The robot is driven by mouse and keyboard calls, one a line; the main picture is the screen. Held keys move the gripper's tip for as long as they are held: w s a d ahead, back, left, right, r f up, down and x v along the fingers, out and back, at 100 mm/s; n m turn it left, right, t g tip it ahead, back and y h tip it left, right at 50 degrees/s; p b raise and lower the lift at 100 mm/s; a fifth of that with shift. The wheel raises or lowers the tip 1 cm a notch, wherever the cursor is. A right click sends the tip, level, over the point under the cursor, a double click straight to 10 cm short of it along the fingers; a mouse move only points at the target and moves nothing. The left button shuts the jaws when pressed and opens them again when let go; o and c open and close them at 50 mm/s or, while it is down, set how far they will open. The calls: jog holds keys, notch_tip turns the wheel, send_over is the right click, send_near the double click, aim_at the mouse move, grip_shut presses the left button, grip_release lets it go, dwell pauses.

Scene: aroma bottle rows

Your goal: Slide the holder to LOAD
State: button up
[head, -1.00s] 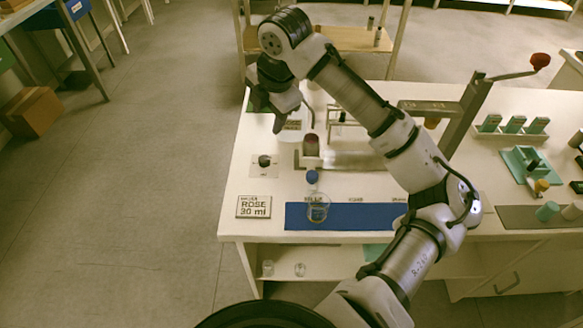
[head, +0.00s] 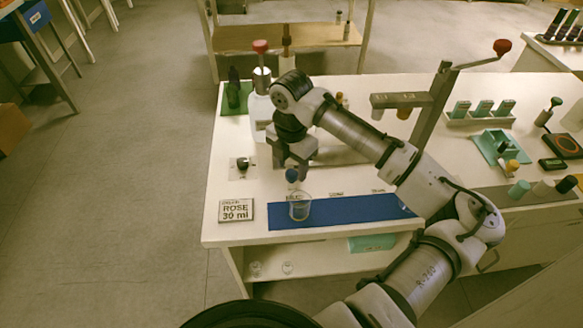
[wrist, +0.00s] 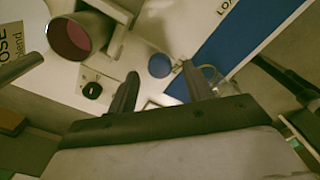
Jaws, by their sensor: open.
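My gripper (head: 292,168) is open and points down over the bench, just behind the clear beaker (head: 299,207). A round blue knob (head: 292,175) shows right at its fingertips. In the wrist view the blue knob (wrist: 160,66) lies between the two fingertips (wrist: 159,74); I cannot tell whether they touch it. A metal-sided cylinder with a reddish round face (wrist: 70,38), perhaps the holder's cup, shows at upper left. In the head view my gripper and arm hide most of the holder and its track. A label starting "LOA" (wrist: 228,6) is partly cut off by the wrist view's top edge.
The blue strip (head: 345,209) runs along the bench front. A "ROSE 30 ml" card (head: 236,210) and a black dial (head: 242,164) are to the left. A white bottle with a red knob (head: 261,105) stands behind. A lever press (head: 435,105) stands to the right.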

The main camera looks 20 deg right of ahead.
jog(key=shift+f, duration=1.1)
jog(key=shift+d, duration=0.1)
grip_shut()
